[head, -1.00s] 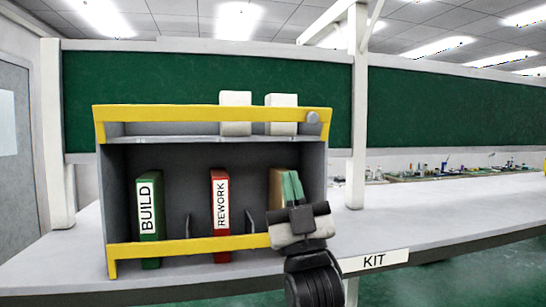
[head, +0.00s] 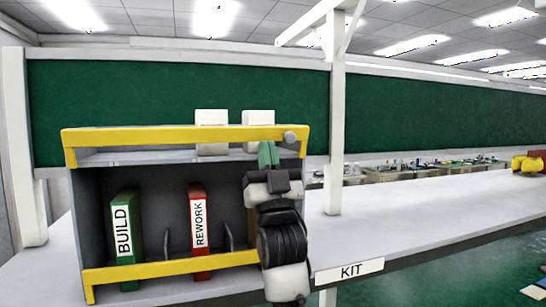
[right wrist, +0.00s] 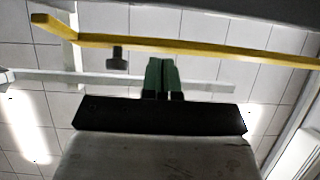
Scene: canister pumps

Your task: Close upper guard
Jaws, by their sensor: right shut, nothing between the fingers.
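The upper guard (head: 180,137) is a yellow bar along the top front of the grey shelf unit, with a round grey knob (head: 289,137) at its right end. In the right wrist view the yellow bar (right wrist: 200,46) crosses above the fingers, and the dark knob (right wrist: 117,58) hangs left of them. My right gripper (head: 268,154) is shut and empty, its green fingertips just below the bar, left of the knob. They also show in the right wrist view (right wrist: 161,76); contact with the bar cannot be told. My left gripper is not in view.
A lower yellow bar (head: 170,265) crosses the shelf front. A green BUILD binder (head: 124,240) and a red REWORK binder (head: 200,235) stand inside. Two white boxes (head: 211,130) (head: 258,128) sit on top. A KIT label (head: 350,270) is on the bench edge.

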